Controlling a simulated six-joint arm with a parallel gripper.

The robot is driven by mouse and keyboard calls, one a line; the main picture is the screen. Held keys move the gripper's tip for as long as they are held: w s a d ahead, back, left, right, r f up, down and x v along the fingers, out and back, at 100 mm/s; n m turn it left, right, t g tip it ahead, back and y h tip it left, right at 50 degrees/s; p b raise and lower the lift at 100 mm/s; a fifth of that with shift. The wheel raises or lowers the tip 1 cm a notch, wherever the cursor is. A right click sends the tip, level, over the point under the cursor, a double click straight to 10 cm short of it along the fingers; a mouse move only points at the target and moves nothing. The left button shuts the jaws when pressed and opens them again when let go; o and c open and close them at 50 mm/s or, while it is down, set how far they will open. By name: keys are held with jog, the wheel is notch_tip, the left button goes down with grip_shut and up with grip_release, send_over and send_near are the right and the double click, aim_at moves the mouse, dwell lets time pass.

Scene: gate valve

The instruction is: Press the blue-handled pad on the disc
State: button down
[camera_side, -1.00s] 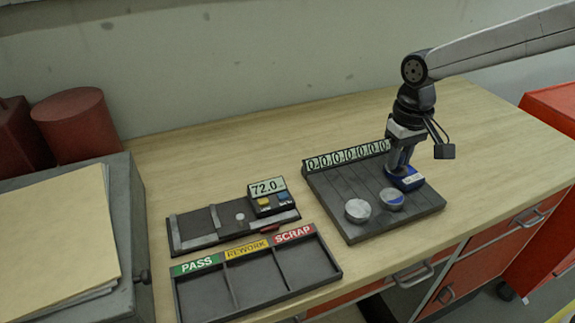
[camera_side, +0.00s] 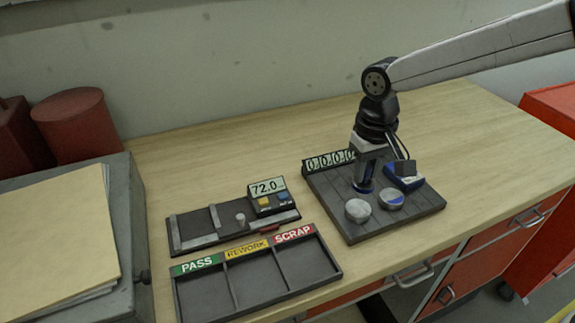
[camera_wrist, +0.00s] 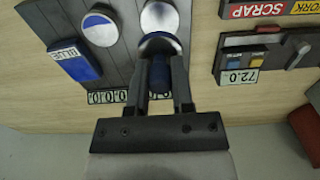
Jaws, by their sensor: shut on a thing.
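My gripper (camera_side: 363,172) is shut on the blue handle of the pad (camera_side: 362,187), over the dark board and behind the left disc. In the wrist view, my fingers (camera_wrist: 160,95) grip the blue handle (camera_wrist: 160,73), and the pad's round silvery end (camera_wrist: 160,43) points away from them. The left disc (camera_side: 357,211) is plain silver; it shows beyond the pad in the wrist view (camera_wrist: 160,17). The right disc (camera_side: 391,199) is partly blue (camera_wrist: 99,27). I cannot tell the gap between pad and board.
A blue box (camera_side: 404,178), marked BLUE in the wrist view (camera_wrist: 75,62), sits on the board (camera_side: 420,205) near the discs. A counter strip (camera_side: 328,161) stands along its back edge. Left are a gauge reading 72.0 (camera_side: 267,188) and a PASS/REWORK/SCRAP tray (camera_side: 260,276).

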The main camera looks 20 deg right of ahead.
send_over(358, 208)
jog(key=shift+f, duration=2.6)
jog(key=shift+f, duration=0.6)
jog(key=shift+r, duration=3.6)
jog(key=shift+d, duration=0.1)
